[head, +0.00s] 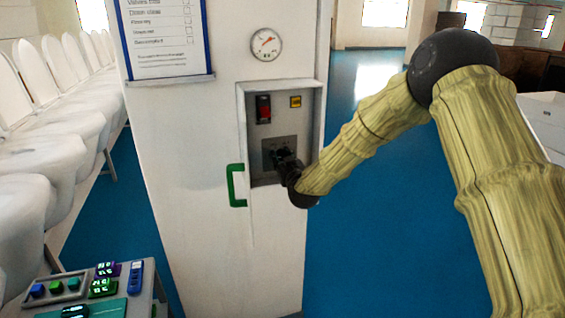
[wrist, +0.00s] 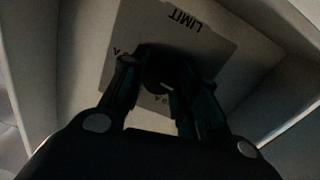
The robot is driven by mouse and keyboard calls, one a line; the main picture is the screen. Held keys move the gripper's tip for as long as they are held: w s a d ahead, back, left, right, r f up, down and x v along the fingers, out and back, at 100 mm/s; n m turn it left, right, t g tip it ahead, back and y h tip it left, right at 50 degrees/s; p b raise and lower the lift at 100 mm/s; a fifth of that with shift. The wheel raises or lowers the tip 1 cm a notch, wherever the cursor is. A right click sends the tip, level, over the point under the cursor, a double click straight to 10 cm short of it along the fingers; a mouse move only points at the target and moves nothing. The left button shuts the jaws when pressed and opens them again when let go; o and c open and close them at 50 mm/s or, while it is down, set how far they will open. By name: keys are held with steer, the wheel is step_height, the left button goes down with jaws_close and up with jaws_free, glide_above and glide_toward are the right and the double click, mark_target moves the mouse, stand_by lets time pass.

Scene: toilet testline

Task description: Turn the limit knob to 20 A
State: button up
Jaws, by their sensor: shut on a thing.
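The limit knob (wrist: 160,85) is dark and sits on a grey plate (wrist: 205,48) marked LIMIT, which appears upside down in the wrist view. My gripper (wrist: 163,92) is shut on the knob, with one finger on each side of it. The knob's pointer and most of the scale figures are hidden or too dark to read; parts of two "A" marks show. In the head view my gripper (head: 283,158) reaches into the recessed panel (head: 285,132), and its fingers cover the knob there.
A red switch (head: 263,108) and a yellow label (head: 295,101) sit above the plate in the recess. The recess walls stand close around my gripper. A green handle (head: 236,186) is to the left, a round gauge (head: 266,44) above. Blue floor is clear at right.

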steer(key=m+b, duration=0.1)
steer(key=b, duration=0.1)
steer(key=m+b, duration=0.2)
steer(key=shift+f, duration=0.3)
steer(key=m+b, duration=0.5)
steer(key=b, duration=0.1)
steer(key=shift+d+m, duration=0.1)
steer(key=shift+m, duration=0.3)
steer(key=m+b, duration=0.4)
steer(key=shift+g+b, duration=0.3)
steer(key=shift+b, duration=0.1)
steer(key=m+b, duration=0.4)
steer(key=shift+m, duration=0.3)
steer(key=m+b, duration=0.4)
steer(key=shift+y+b, duration=0.4)
steer(key=m+b, duration=0.4)
steer(key=shift+m, duration=0.4)
steer(key=m+b, duration=0.3)
steer(key=b, duration=0.1)
steer(key=shift+m, duration=0.3)
steer(key=m+b, duration=0.3)
steer(key=shift+r+m+b, duration=0.2)
steer(key=shift+m+b, duration=0.2)
steer(key=shift+r, duration=0.1)
